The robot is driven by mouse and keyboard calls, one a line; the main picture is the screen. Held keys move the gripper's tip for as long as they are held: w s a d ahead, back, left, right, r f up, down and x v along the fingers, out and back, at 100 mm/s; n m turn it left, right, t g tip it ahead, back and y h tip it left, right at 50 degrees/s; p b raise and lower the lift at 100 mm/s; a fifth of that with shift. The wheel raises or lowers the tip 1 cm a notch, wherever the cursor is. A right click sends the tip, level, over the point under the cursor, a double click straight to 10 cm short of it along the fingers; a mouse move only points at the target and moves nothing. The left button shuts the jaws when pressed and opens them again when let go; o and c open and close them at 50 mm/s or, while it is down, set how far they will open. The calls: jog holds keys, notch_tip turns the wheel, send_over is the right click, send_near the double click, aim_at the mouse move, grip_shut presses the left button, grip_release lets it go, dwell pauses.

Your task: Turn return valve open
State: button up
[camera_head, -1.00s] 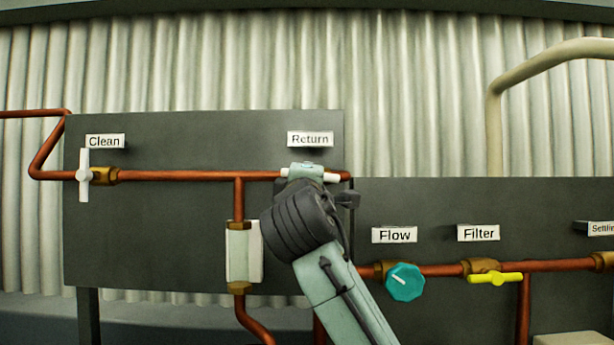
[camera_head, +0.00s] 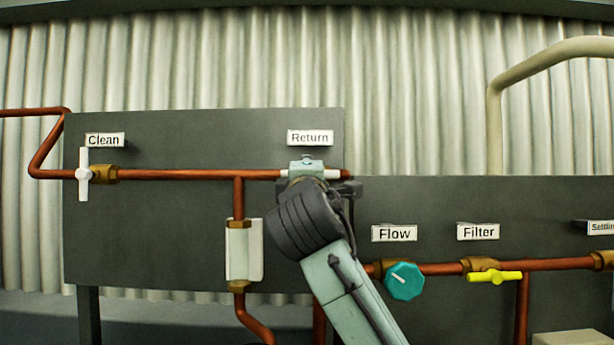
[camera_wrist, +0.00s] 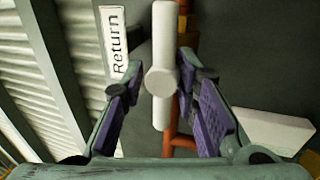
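The return valve's white handle (camera_wrist: 161,45) shows in the wrist view as a straight bar with a round hub, parallel to the "Return" label (camera_wrist: 115,50). In the head view, the white handle (camera_head: 332,174) shows at both sides of my wrist, lying level along the copper pipe under the label (camera_head: 310,138). My gripper (camera_wrist: 160,78) is open, with one purple-padded finger on each side of the handle near its hub. A gap shows at the left finger; the right fingertip is very close to the handle, and I cannot tell if it touches. My wrist hides the valve body in the head view.
The clean valve (camera_head: 84,174) has an upright white handle at the far left. The teal flow knob (camera_head: 404,281) and yellow filter handle (camera_head: 495,278) are at lower right. A white box-like fitting (camera_head: 244,250) sits on the vertical pipe left of my arm.

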jog(key=shift+o, duration=0.6)
jog(key=shift+s+f, duration=0.15)
jog(key=v, duration=1.1)
jog(key=shift+s, duration=0.4)
jog(key=shift+f, duration=0.15)
